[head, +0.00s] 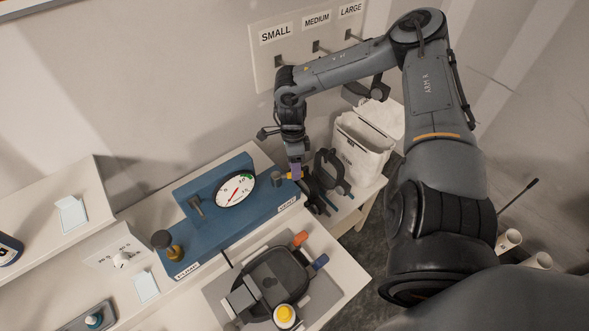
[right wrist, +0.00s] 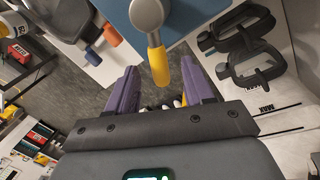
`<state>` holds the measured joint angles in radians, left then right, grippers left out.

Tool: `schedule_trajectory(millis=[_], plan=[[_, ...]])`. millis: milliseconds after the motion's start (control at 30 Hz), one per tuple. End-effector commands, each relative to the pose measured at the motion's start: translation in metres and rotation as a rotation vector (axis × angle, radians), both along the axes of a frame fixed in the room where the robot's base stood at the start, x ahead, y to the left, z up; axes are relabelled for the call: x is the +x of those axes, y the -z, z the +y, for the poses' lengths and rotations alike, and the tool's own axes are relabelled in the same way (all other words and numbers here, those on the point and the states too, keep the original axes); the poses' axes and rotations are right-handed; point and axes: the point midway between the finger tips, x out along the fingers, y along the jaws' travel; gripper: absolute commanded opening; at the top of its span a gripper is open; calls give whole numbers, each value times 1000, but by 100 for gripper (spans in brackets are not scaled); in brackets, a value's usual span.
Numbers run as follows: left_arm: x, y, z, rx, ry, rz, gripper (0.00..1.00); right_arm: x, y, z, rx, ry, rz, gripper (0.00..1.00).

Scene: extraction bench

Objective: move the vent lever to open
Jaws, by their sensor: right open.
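The vent lever (right wrist: 157,65) has a yellow handle on a round grey hub. In the head view, its yellow end (head: 291,176) shows at the right end of the blue gauge block (head: 262,216), above a small white label. My right gripper (head: 297,172) comes down to it from above with purple fingers. In the right wrist view, the open fingers (right wrist: 159,84) stand on either side of the yellow handle tip, with a visible gap on both sides. My left gripper is in neither view.
A round gauge (head: 235,190) stands on the block, left of the lever. A brass knob (head: 167,244) is at the block's left end. Black clamp-like parts (head: 328,176) lie close to the right gripper. A black vessel (head: 272,280) is in front, and a white bin (head: 361,147) behind right.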

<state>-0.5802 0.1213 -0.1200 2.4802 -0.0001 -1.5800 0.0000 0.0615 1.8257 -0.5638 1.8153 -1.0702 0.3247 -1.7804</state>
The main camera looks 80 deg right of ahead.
Motion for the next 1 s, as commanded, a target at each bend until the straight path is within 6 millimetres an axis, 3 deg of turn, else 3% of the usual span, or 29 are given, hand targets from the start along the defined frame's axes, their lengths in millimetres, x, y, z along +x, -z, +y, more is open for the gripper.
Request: schedule_trajectory(millis=[500,700,1000], plan=[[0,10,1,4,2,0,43,7,-79,-15,-3,0,-2,52],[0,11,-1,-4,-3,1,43,7,-90,-17,-2,0,-1,52],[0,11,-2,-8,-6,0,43,7,-91,-17,-1,0,0,52]])
